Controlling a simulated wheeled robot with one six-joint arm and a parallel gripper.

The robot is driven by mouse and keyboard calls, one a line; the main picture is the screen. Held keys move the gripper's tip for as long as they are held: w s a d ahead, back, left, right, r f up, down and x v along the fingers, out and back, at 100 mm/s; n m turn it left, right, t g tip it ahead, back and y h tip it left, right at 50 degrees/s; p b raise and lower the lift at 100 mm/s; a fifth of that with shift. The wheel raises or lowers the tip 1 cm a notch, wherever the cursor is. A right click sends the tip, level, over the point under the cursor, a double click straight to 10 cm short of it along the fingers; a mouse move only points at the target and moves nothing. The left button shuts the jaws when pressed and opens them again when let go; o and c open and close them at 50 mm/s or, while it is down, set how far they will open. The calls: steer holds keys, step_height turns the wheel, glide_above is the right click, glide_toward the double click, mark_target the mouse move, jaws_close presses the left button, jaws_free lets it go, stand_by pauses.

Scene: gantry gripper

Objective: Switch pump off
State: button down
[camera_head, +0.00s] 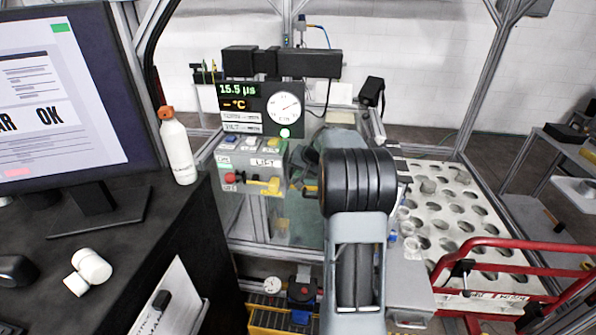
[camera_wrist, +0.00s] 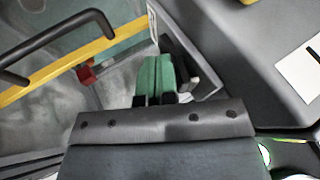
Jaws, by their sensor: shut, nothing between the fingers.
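In the wrist view my gripper (camera_wrist: 155,78) has its green-padded fingers together, with nothing between them. Just beyond them is a dark grey bracket-like part (camera_wrist: 192,62); I cannot tell whether they touch it. In the head view my arm hides the gripper. A control box (camera_head: 250,163) with coloured buttons, a red knob (camera_head: 230,177) and a yellow lever (camera_head: 264,186) stands left of my arm. Low down, a round gauge (camera_head: 272,283) sits beside a dark unit with red parts (camera_head: 301,288), which may be the pump. No pump switch can be made out for certain.
In the wrist view a yellow bar (camera_wrist: 60,66) with a black handle and a small red part (camera_wrist: 85,72) lie left of the fingers. In the head view a desk with a monitor (camera_head: 70,95) and white bottle (camera_head: 177,147) is left; a perforated table (camera_head: 450,205) and red rail (camera_head: 500,243) are right.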

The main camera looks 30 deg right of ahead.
steer(key=s+d+r+b, duration=0.3)
steer(key=s+d+r, duration=0.2)
steer(key=s+r, duration=0.2)
steer(key=shift+s+d, duration=0.4)
steer(key=shift+s, duration=0.8)
steer(key=shift+f, duration=0.1)
